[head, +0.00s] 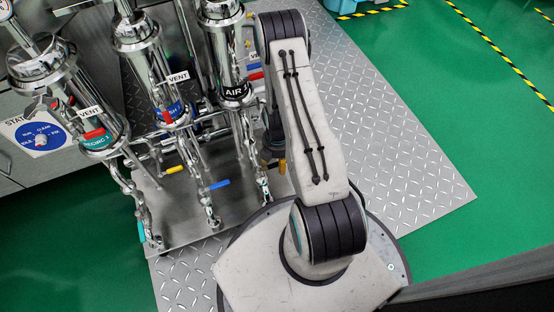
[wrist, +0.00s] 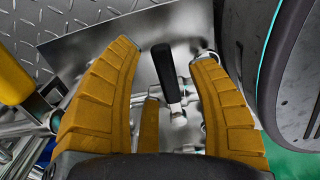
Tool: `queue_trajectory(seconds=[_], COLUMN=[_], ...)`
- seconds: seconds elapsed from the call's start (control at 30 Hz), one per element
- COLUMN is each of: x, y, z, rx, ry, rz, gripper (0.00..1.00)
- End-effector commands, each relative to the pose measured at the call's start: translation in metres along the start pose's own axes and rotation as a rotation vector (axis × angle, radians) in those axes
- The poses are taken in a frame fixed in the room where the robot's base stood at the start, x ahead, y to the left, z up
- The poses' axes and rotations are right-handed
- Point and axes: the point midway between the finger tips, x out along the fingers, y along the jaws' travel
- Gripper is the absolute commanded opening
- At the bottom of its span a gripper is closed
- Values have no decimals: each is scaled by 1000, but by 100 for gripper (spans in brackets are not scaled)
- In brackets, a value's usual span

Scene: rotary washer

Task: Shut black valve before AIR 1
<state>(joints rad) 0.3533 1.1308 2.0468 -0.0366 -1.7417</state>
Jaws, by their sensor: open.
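The black valve handle (wrist: 166,76) shows in the wrist view, pointing up in the picture from a bright metal stem on the piping. In the head view the column with the black AIR label (head: 235,92) stands just left of my arm. The black handle is not visible there, and my gripper is mostly hidden by my arm.
A blue handle (head: 219,184) and a yellow handle (head: 173,169) sit on the lower pipes in the head view. A yellow handle (wrist: 12,80) is close left of my gripper in the wrist view. Diamond plate (head: 400,165) to the right is clear.

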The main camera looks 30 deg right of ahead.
Motion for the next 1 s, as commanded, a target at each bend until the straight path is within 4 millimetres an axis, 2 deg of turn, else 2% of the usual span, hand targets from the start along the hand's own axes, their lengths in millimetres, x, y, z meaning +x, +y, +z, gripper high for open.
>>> queue_trajectory(seconds=[0.27,0.7,1.0], x=[-12,-80,-111], y=[0,1,1], z=[0,0,0], rx=[1,0,0], ry=[0,-1,0], rz=[1,4,2], gripper=[53,53,53])
